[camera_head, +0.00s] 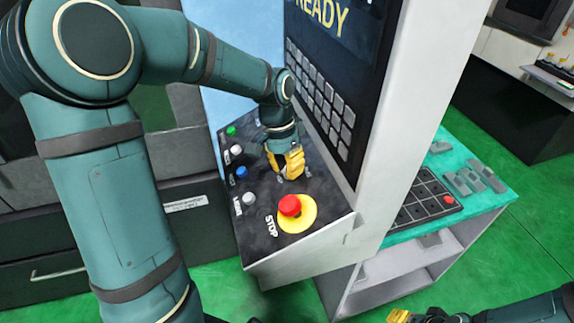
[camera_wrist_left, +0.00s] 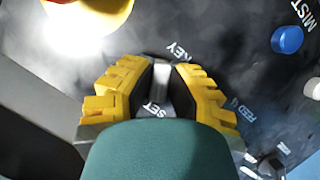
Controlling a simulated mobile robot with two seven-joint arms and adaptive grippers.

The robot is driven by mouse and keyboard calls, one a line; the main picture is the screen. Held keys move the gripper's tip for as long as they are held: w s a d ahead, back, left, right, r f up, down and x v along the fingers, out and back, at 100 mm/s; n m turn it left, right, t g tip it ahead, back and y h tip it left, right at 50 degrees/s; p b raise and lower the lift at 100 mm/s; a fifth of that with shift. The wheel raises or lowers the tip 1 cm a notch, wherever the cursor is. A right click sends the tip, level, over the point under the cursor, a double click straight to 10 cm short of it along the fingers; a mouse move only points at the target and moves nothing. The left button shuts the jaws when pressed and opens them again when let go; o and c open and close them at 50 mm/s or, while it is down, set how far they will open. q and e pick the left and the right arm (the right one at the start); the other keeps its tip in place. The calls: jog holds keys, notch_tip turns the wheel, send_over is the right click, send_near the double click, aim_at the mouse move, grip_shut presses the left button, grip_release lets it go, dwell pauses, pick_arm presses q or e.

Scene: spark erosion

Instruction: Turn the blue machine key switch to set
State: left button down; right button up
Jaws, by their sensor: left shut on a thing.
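The blue machine (camera_head: 243,115) stands behind a dark sloping control panel. The key switch shows in the left wrist view as a grey metal key (camera_wrist_left: 162,88) between the printed words KEY and SET. My left gripper (camera_head: 290,163) reaches down to the panel, and its yellow jaws (camera_wrist_left: 160,92) are shut on the key from both sides. In the head view the gripper mostly hides the key switch. The key's exact pointing is hard to tell. My right gripper (camera_head: 400,315) only just shows at the bottom edge, and its jaws are not clear.
A red stop button (camera_head: 290,205) on a yellow ring sits close in front of the gripper. Green, white, blue and grey buttons line the panel's left side. A tall screen and keypad column (camera_head: 330,105) rises close on the right. A teal bench (camera_head: 480,205) stands beyond it.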

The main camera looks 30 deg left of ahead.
pick_arm(q)
jog(key=shift+s+f, duration=0.1)
jog(key=shift+f, duration=0.05)
jog(key=c, duration=0.9)
grip_release()
jog(key=shift+c, duration=0.2)
jog(key=v, duration=1.2)
